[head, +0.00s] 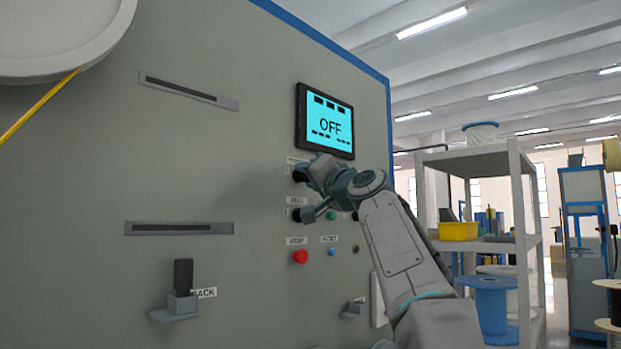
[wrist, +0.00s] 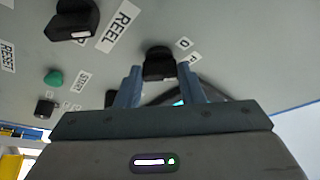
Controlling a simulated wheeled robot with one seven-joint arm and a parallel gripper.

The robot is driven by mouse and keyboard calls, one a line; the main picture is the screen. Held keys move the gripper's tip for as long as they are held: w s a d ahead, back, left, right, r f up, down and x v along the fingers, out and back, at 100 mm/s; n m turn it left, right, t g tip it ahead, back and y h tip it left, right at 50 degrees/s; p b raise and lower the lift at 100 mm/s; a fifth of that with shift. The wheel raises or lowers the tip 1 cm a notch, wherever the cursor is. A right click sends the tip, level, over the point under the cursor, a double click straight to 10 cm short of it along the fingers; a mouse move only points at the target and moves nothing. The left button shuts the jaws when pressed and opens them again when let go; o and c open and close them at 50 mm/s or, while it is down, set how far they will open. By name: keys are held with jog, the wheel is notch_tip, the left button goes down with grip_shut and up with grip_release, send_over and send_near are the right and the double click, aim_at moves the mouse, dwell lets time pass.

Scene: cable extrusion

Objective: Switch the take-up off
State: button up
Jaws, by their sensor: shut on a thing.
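The panel's screen (head: 328,121) reads OFF in the head view. Below it, a black rotary switch (head: 298,174) sits on the grey panel, partly hidden by my gripper (head: 308,170). In the wrist view the switch (wrist: 158,62) is between the two fingertips of my gripper (wrist: 160,75), which is shut on it. Small labels, one reading O, stand beside the switch. Its full label is hidden, so I cannot read its name.
A REEL knob (head: 298,214) is just below, with a green button (head: 331,215), a red STOP button (head: 300,256) and a blue RESET button (head: 332,252) nearby. A BACK lever (head: 183,275) sticks out lower left. Shelving (head: 520,200) stands to the right.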

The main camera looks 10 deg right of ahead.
jog(key=o, duration=1)
jog(key=shift+f, duration=0.1)
jog(key=b+v, duration=0.6)
jog(key=v, duration=0.7)
jog(key=shift+s+d+b, duration=0.15)
jog(key=shift+s+b, duration=0.2)
jog(key=shift+b, duration=0.05)
